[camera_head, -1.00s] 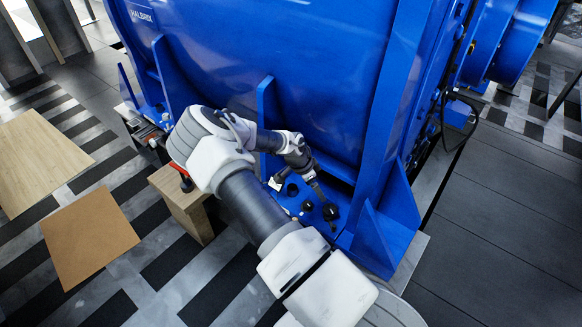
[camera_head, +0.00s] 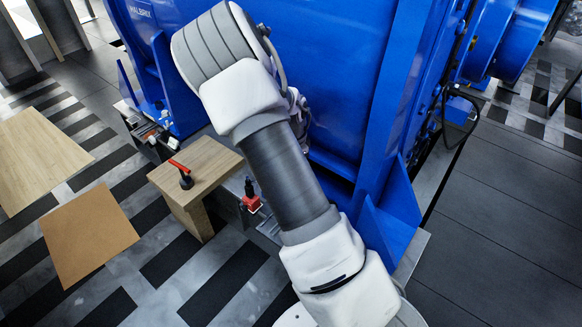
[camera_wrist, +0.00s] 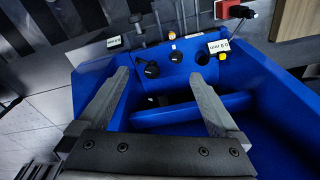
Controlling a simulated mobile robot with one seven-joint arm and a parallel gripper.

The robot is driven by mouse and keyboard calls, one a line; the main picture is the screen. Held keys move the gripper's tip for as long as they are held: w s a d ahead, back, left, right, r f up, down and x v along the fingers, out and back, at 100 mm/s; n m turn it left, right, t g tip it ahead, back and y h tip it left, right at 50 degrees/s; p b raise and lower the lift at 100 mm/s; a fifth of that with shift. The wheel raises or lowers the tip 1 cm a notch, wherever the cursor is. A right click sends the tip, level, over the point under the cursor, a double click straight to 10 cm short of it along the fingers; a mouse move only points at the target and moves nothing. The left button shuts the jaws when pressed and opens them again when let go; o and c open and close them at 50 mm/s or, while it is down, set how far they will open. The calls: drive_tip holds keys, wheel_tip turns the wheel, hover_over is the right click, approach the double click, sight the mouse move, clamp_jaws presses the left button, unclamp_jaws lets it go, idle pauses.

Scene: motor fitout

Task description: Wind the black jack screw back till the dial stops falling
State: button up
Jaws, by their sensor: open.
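My gripper (camera_wrist: 158,78) is open and empty in the wrist view, its two grey fingers spread above the blue motor foot (camera_wrist: 190,72). Beyond the fingertips are a black knob (camera_wrist: 152,70), a second black knob (camera_wrist: 202,58) partly behind the right finger, and a dark round part (camera_wrist: 175,56). A black-headed rod (camera_wrist: 136,20) stands near the far edge of the foot. I cannot tell which is the jack screw. Two small readouts, left (camera_wrist: 115,42) and right (camera_wrist: 218,46), show digits too small to read.
A wooden stand (camera_head: 205,165) carries a red-handled black tool (camera_head: 183,174). A red block with a black top (camera_head: 251,203) sits beside the foot and shows in the wrist view (camera_wrist: 238,12). The large blue motor housing (camera_head: 350,70) rises behind. Floor on the right is clear.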

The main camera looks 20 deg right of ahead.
drive_tip(key=shift+s+a+r+n+y, duration=0.25)
drive_tip(key=shift+a+r, duration=0.2)
drive_tip(key=shift+r, duration=0.3)
drive_tip(key=shift+s+a+r+n+y, duration=0.15)
drive_tip(key=shift+a+r+n, duration=0.1)
drive_tip(key=shift+a+r, duration=0.35)
drive_tip(key=shift+d+r, duration=0.15)
idle(0.7)
drive_tip(key=s+a+r+n+t+y, duration=0.1)
drive_tip(key=s+a+r+n, duration=0.25)
drive_tip(key=r, duration=0.55)
drive_tip(key=s+a+r+n+t+y, duration=0.1)
drive_tip(key=s+a+r+n, duration=0.3)
drive_tip(key=r, duration=0.5)
drive_tip(key=s+r+n+t+h, duration=0.1)
drive_tip(key=s+r+n+t, duration=0.2)
drive_tip(key=s, duration=0.5)
drive_tip(key=s+r+n+h, duration=0.1)
drive_tip(key=s+r+n, duration=0.3)
drive_tip(key=s+r, duration=0.3)
wheel_tip(320, 180, up, 13)
drive_tip(key=s+p, duration=0.1)
drive_tip(key=p, duration=1.3)
drive_tip(key=shift+s+a, duration=0.4)
drive_tip(key=shift+d, duration=0.1)
